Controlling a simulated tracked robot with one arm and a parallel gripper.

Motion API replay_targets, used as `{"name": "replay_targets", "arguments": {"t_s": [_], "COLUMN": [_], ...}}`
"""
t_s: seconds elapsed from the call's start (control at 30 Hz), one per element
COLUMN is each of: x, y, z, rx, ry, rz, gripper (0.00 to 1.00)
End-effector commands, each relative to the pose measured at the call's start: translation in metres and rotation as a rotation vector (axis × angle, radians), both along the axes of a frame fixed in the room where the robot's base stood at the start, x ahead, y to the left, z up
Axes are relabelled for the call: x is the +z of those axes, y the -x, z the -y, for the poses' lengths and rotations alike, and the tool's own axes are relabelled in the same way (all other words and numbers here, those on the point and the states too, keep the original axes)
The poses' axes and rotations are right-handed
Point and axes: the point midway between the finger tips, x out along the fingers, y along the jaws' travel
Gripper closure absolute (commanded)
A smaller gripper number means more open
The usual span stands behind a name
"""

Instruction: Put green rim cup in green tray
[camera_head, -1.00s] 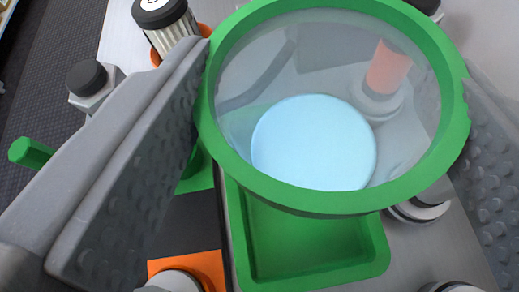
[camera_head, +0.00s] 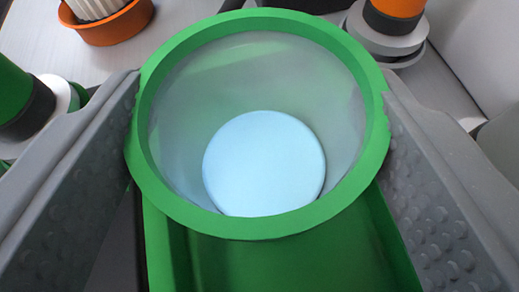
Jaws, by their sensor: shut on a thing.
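The green rim cup (camera_head: 260,228) is a translucent cup with a thick green rim and a pale blue disc at its bottom (camera_head: 265,163). My gripper (camera_head: 259,130) is shut on it, with one grey textured finger against each side of the rim. The green tray (camera_head: 290,262) lies beneath and in front of the cup, low in the picture. The cup overlaps the tray's far part from this view. The cup's underside is hidden, so I cannot tell whether it touches the tray floor.
An orange dish (camera_head: 118,27) with a white ribbed part stands at the upper left. A green and black fitting (camera_head: 25,100) is at the left, near my finger. A grey fitting with an orange top (camera_head: 385,32) stands at the upper right. A pale wall rises at the right.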

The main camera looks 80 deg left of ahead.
Motion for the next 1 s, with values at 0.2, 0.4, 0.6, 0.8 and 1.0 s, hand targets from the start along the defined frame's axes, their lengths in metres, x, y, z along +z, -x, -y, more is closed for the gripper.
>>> {"name": "replay_targets", "arguments": {"t_s": [0.2,0.4,0.6,0.8,1.0], "x": [0.002,-0.001,-0.001,0.005,0.019], "y": [0.0,0.0,0.0,0.0,0.006], "z": [0.0,0.001,0.001,0.006,0.036], "rx": [-0.001,-0.001,-0.001,-0.003,-0.009], "ry": [-0.001,0.0,0.0,-0.001,0.001], "rz": [0.001,0.0,0.0,0.0,0.0], "gripper": [0.76,0.17,0.17,0.17,0.17]}}
